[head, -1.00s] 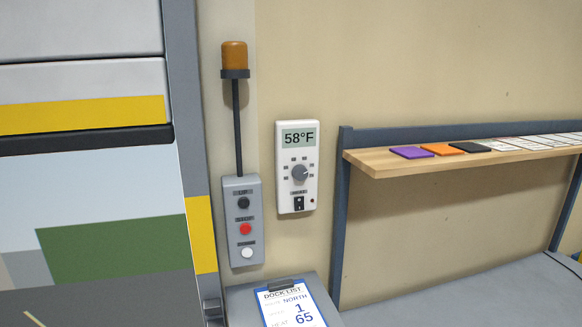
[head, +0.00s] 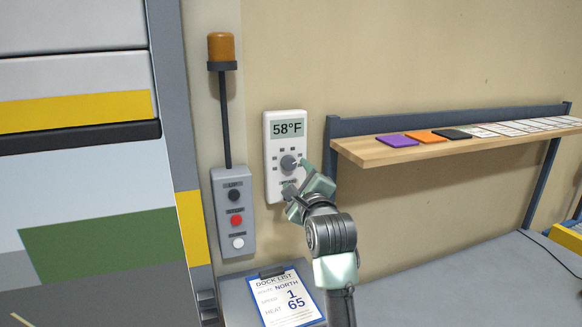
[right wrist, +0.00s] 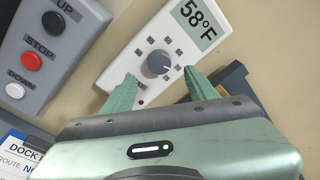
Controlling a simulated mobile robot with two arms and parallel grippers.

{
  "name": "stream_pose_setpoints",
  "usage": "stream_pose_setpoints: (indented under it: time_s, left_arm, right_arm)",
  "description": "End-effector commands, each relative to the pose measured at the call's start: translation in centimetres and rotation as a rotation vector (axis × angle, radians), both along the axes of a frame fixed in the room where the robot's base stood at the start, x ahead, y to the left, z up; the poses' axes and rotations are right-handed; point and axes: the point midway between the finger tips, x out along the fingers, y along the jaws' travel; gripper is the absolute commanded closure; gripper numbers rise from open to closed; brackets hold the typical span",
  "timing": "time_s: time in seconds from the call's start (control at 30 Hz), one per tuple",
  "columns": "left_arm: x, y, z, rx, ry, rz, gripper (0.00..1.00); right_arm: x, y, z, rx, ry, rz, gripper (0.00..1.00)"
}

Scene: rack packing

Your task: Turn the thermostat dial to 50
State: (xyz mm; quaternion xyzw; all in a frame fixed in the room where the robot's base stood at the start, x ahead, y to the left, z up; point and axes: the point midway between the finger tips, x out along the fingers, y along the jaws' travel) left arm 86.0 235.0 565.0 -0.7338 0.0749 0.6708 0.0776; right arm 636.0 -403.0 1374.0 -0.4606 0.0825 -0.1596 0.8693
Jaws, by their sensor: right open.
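The white thermostat (head: 270,150) is mounted on the wall and its display (head: 287,129) reads 58°F. Its round grey dial (head: 288,162) sits below the display with small marks around it; it also shows in the right wrist view (right wrist: 158,64). My right gripper (head: 294,178) is in front of the lower part of the thermostat. In the right wrist view its two green fingers (right wrist: 160,88) are open and apart, with the dial just beyond and between them. The gripper hides the lower part of the thermostat in the head view. My left gripper is not in view.
A grey control box (head: 235,212) with black, red and white buttons hangs left of the thermostat, under an orange lamp (head: 221,46). A clipboard (head: 286,297) lies below. A wooden shelf (head: 375,155) with coloured cards is at right.

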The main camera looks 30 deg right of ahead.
Motion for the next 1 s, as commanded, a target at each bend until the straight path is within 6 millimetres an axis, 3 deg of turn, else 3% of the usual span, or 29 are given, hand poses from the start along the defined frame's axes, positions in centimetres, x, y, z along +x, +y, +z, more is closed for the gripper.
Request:
stream_pose_setpoints:
  time_s: [0.2, 0.4, 0.77, 1.0]
  left_arm:
    - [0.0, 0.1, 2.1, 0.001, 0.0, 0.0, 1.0]
    - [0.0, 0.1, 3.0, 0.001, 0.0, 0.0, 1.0]
    - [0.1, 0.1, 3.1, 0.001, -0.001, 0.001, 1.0]
    - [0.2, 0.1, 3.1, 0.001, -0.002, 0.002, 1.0]
  right_arm:
    - [3.4, -1.3, 0.4, -0.005, 0.007, 0.001, 0.42]
    - [5.6, -2.1, 0.1, -0.004, 0.006, 0.001, 0.42]
    - [6.2, -2.3, -0.1, -0.004, 0.005, 0.001, 0.42]
    - [6.2, -2.3, -0.1, -0.005, 0.005, 0.001, 1.0]
